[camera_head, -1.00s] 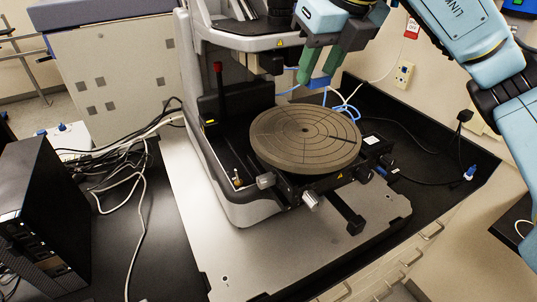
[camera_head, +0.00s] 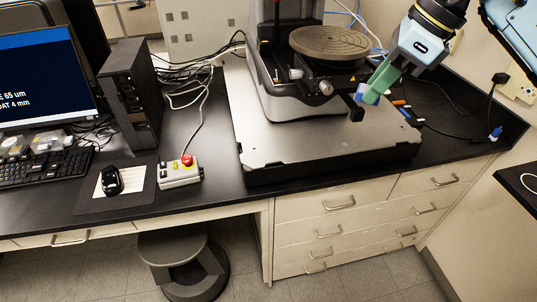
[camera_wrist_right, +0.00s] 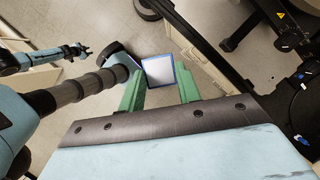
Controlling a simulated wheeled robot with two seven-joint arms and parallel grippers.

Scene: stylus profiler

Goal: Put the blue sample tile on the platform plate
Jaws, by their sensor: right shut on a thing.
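The blue sample tile (camera_head: 367,96) is between the green fingertips of my right gripper (camera_head: 378,86), which is shut on it. In the right wrist view the tile (camera_wrist_right: 159,72) shows a pale face with blue edges. The platform plate (camera_head: 330,41) is a round grey-brown disc with ring and cross lines, bare where I see it. The tile is in front and to the right of the plate in the head view, apart from it. My left gripper (camera_wrist_right: 77,50) is small at the left of the right wrist view. Its jaw state is unclear.
The plate sits on the profiler stage, with knobs (camera_head: 326,88) at its front. The grey base (camera_head: 290,140) has free room in front. A control box with a red button (camera_head: 181,171), a mouse (camera_head: 112,180) and a computer tower (camera_head: 131,95) are to the left.

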